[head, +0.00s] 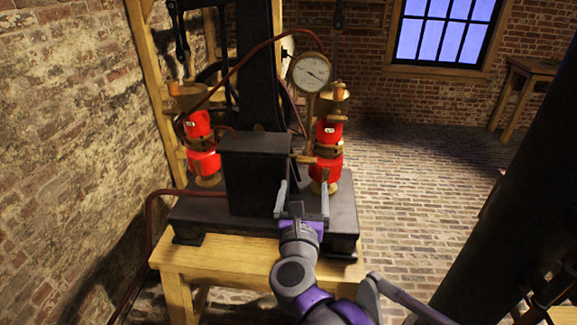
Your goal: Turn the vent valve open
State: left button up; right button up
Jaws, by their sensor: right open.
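A small brass fitting (304,159) sticks out to the right from the upper side of the dark box on the machine. It looks like the vent valve, but its handle and setting are too small to tell. My right gripper (304,184) is open, with its two grey fingers pointing away from me. In the picture the fingers lie just below the fitting, with nothing seen between them. I cannot tell how far apart in depth they are. My left gripper is not in view.
A dark box (255,175) stands on a black base on a wooden table (215,255). Red cylinders stand left (203,160) and right (327,165) of it. A round gauge (312,72) is above. A dark column (515,190) crosses the right side. Brick floor (410,190) is open beyond.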

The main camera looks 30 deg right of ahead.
aim_at(307, 162)
jog(key=x, duration=1)
jog(key=shift+w+d, duration=0.3)
jog(key=c, duration=1.4)
